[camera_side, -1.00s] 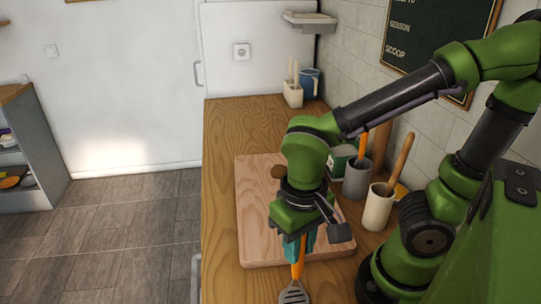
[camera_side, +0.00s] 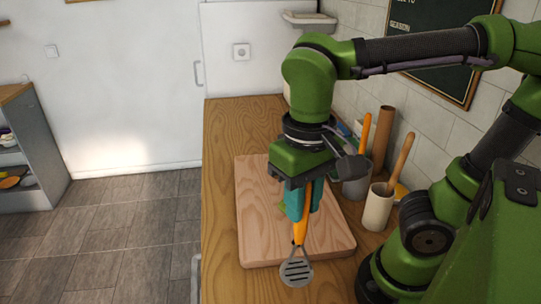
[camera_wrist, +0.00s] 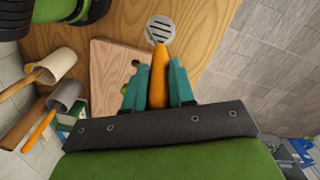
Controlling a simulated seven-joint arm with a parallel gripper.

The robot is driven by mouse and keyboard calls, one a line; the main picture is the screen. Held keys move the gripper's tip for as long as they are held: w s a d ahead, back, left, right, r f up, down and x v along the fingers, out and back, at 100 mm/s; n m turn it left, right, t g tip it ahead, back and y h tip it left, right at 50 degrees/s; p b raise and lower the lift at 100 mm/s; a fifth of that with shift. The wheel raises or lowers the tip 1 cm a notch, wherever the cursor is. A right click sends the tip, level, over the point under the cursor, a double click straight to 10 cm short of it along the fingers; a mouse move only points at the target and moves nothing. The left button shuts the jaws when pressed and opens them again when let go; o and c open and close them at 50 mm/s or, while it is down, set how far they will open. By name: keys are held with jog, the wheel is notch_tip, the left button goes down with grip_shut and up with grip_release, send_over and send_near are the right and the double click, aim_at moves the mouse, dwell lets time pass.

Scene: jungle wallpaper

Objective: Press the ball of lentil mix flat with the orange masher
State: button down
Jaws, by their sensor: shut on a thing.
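The orange masher (camera_side: 301,228) has an orange handle and a grey slotted head. My gripper (camera_side: 303,205) is shut on the handle with its teal fingers, and the head hangs out toward the camera near the board's front edge. In the wrist view, my gripper (camera_wrist: 157,85) grips the handle of the masher (camera_wrist: 158,66), with the head pointing away. The pink-brown wooden board (camera_side: 258,240) lies on the counter below.
A cream cup (camera_side: 376,212) with a wooden utensil and a grey cup (camera_side: 355,187) with an orange handle stand right of the board, by the tiled wall. A small green thing (camera_side: 281,209) shows on the board beside my fingers. The counter left of the board is clear.

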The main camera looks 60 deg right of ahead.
jog(key=w+d+m, duration=0.7)
jog(key=w+d, duration=1.1)
jog(key=w, duration=0.1)
jog(key=w+d+r+m, duration=0.1)
jog(key=w+d, duration=0.1)
jog(key=d, duration=0.5)
jog(key=w+d+r+m, duration=0.1)
jog(key=w+d, duration=0.2)
jog(key=d, duration=0.4)
jog(key=shift+s+a+f, duration=0.1)
jog(key=shift+f, duration=1.05)
jog(key=shift+a+f, duration=0.1)
jog(key=shift+f, duration=2.75)
dwell(0.7)
